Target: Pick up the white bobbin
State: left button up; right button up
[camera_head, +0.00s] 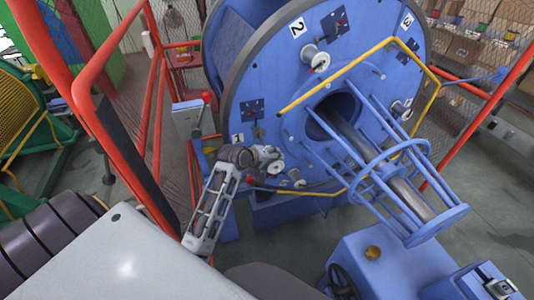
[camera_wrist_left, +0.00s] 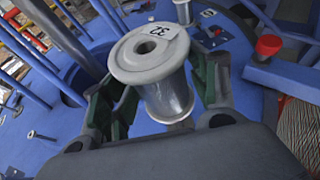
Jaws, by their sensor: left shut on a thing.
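The white bobbin (camera_wrist_left: 150,52) fills the middle of the left wrist view, with its flange, centre hole and dark printed marking facing the camera. My left gripper (camera_wrist_left: 163,98) is shut on it, with dark green-padded fingers on both sides of its grey barrel. In the head view my left gripper (camera_head: 268,158) is in front of the lower left of the blue disc (camera_head: 265,105). The held bobbin is small there and hard to separate from the fingers. Whether it touches the disc is unclear. My right gripper is not in view.
Other bobbins sit on the disc, at the top (camera_head: 316,59) and right (camera_head: 401,109). A yellow bent rail (camera_head: 352,62) and a blue cage (camera_head: 385,165) stick out in front.

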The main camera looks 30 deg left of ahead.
aim_at(277, 172)
pick_arm(q)
jog(key=shift+s+d+r+b, duration=0.1)
jog(key=shift+s+d+b, duration=0.1)
jog(key=shift+s+d, duration=1)
jog(key=shift+s+d+b, duration=0.2)
jog(key=shift+s+d, duration=0.75)
jog(key=shift+d, duration=0.35)
jog(key=s+d+f+n+y, duration=0.1)
jog(key=s+d+f+n, duration=0.1)
jog(key=s+d+f, duration=0.1)
jog(key=shift+d+f+y+b, duration=0.4)
jog(key=shift+d+f, duration=0.05)
jog(key=shift+d, duration=0.4)
jog(key=shift+w+r, duration=0.1)
